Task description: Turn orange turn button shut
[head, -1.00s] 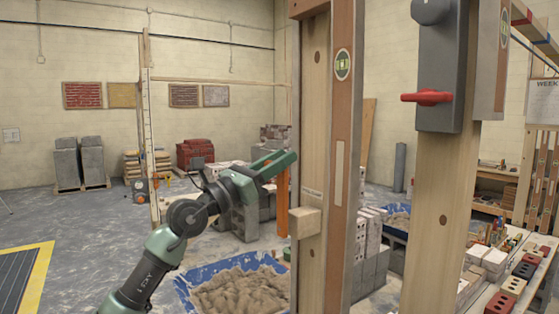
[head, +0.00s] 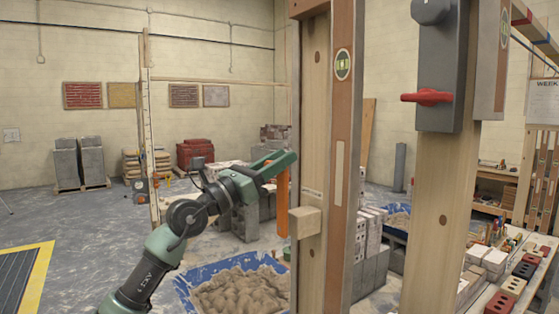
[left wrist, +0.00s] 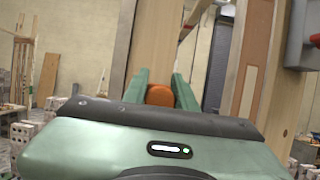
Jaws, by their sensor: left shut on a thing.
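The orange turn button (head: 284,203) is a long bar hanging nearly upright along the left edge of a wooden post (head: 316,150). Its lower end is beside a small wooden block (head: 305,221) on the post. My left gripper (head: 284,161) is shut on the bar's upper part. In the left wrist view, the rounded orange end (left wrist: 160,95) shows between the two green fingers (left wrist: 160,80); the rest of the bar is hidden there. My right gripper is in neither view.
A grey switch box with a red handle (head: 427,97) is on another post to the right. The floor at left is open.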

